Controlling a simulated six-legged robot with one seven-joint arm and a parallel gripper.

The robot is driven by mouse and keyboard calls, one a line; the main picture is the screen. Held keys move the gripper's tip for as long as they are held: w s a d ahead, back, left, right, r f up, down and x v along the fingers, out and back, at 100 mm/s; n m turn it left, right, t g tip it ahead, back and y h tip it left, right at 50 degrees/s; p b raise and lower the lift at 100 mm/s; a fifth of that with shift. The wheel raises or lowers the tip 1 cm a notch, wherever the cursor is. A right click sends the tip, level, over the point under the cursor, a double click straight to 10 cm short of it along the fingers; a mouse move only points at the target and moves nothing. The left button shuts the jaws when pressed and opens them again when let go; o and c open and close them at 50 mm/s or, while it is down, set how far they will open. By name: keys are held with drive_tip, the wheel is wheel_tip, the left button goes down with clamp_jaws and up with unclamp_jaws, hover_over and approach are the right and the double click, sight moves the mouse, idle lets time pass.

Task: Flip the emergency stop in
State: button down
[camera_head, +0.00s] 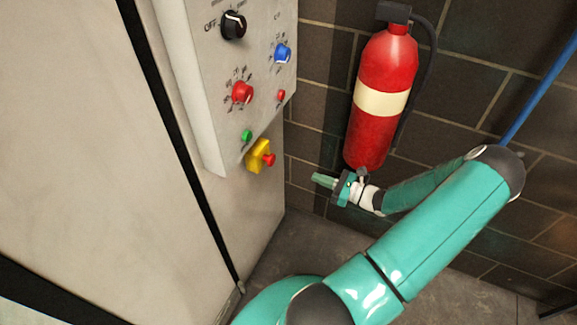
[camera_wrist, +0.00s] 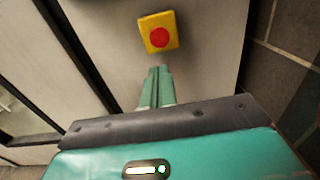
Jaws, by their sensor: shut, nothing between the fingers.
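The emergency stop is a red button (camera_head: 269,159) on a yellow box (camera_head: 257,155), mounted low on the grey cabinet below the control panel. In the wrist view the red button (camera_wrist: 159,38) faces me on its yellow box (camera_wrist: 171,20), just beyond the fingertips. My gripper (camera_head: 316,178) is shut and empty, to the right of the button and slightly lower in the head view. A gap shows between the fingertips and the button there. In the wrist view my gripper (camera_wrist: 159,69) points toward the lower side of the yellow box.
The control panel (camera_head: 213,70) above carries a black knob (camera_head: 233,25), a red knob (camera_head: 242,93), a blue knob (camera_head: 282,53), a green button (camera_head: 246,136) and a small red button (camera_head: 281,96). A fire extinguisher (camera_head: 384,75) hangs on the dark brick wall (camera_head: 315,75), close above my gripper.

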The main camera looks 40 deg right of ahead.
sight(273, 161)
drive_tip(key=x, duration=1.4)
drive_tip(key=shift+w+a, duration=0.1)
